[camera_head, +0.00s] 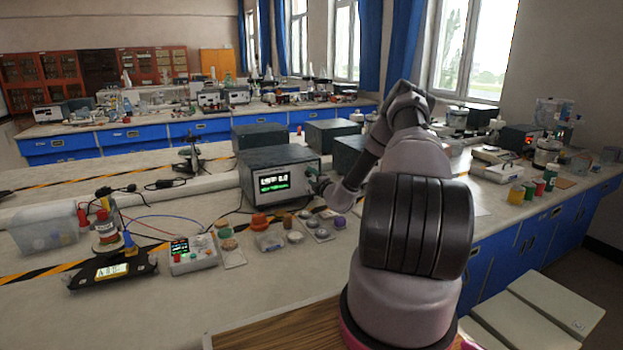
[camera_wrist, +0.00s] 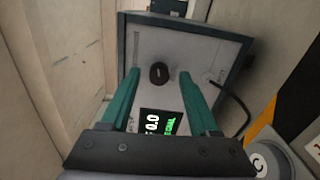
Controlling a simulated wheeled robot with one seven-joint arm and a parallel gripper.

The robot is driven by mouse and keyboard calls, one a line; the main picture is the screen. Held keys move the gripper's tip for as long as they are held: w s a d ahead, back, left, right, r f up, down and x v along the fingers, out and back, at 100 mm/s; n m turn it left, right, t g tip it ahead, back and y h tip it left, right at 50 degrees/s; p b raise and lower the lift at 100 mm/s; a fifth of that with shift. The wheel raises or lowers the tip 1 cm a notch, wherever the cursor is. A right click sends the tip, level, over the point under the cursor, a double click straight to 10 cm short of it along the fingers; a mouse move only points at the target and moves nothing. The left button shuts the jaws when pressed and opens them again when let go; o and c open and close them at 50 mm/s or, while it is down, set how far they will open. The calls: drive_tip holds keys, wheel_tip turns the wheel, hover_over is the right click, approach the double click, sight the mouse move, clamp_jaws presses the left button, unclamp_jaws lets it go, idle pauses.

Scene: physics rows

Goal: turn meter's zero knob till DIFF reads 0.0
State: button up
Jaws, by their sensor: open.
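The meter (camera_head: 265,178) is a grey box with a lit display (camera_head: 273,181) on its front, standing on the bench. In the wrist view its pale front panel (camera_wrist: 205,52) carries a dark round knob (camera_wrist: 158,73). The display (camera_wrist: 160,123) appears turned on its side there; white digits look like 0.0, beside green text that I cannot read surely. My gripper (camera_wrist: 160,75) is open, its two green fingers on either side of the knob, with a visible gap on each side. In the head view my gripper (camera_head: 316,182) is at the right of the meter's front.
More dark boxes (camera_head: 260,136) stand behind. A dark cable (camera_wrist: 238,108) runs beside the meter.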

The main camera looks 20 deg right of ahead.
drive_tip(key=s, duration=1)
drive_tip(key=shift+s+d, duration=0.2)
drive_tip(key=shift+s, duration=0.05)
